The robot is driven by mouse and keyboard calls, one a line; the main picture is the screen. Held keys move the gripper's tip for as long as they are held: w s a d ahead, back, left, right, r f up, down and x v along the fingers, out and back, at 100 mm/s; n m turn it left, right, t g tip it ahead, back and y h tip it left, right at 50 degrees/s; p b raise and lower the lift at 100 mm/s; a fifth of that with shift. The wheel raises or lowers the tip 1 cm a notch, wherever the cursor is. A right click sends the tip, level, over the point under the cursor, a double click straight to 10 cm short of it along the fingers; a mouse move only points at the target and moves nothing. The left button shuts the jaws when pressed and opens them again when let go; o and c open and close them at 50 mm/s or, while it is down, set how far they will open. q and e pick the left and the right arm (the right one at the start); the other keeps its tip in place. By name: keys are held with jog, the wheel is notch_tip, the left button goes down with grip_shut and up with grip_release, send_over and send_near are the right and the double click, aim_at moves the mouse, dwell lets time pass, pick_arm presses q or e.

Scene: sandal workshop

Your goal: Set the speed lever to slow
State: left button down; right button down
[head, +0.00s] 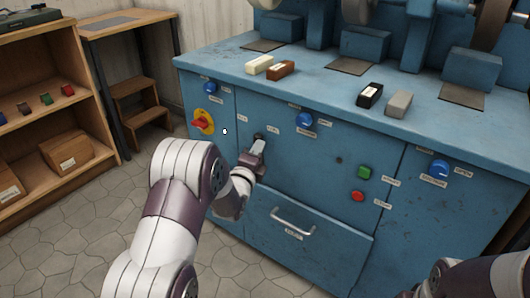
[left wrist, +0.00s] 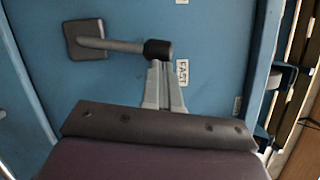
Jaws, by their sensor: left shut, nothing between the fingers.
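The speed lever shows in the left wrist view as a grey square base, a grey shaft and a black knob (left wrist: 158,50). The knob is near the label reading FAST (left wrist: 182,73); another label at the top edge is cut off and unreadable. My left gripper (left wrist: 162,64) is shut and empty, its fingertips right at the knob, touching or almost touching it. In the head view my left gripper (head: 260,146) is at the blue cabinet front, and the lever is mostly hidden behind it. My right gripper is out of view; only part of my right arm shows at bottom right.
The blue cabinet (head: 300,170) also carries a red and yellow switch (head: 203,122), blue knobs (head: 305,120), a green button (head: 365,172), a red button (head: 358,196) and a drawer handle (head: 293,222). Brushes or blocks lie on top. A wooden shelf (head: 95,120) stands left.

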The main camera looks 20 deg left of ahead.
pick_arm(q)
jog(key=w+a+n+g+p, duration=0.2)
jog(key=a+n+p, duration=0.2)
jog(key=a+n, duration=0.2)
jog(key=shift+w+a+r, duration=0.15)
jog(key=shift+a+r, duration=0.15)
jog(key=shift+r, duration=0.15)
dwell(0.6)
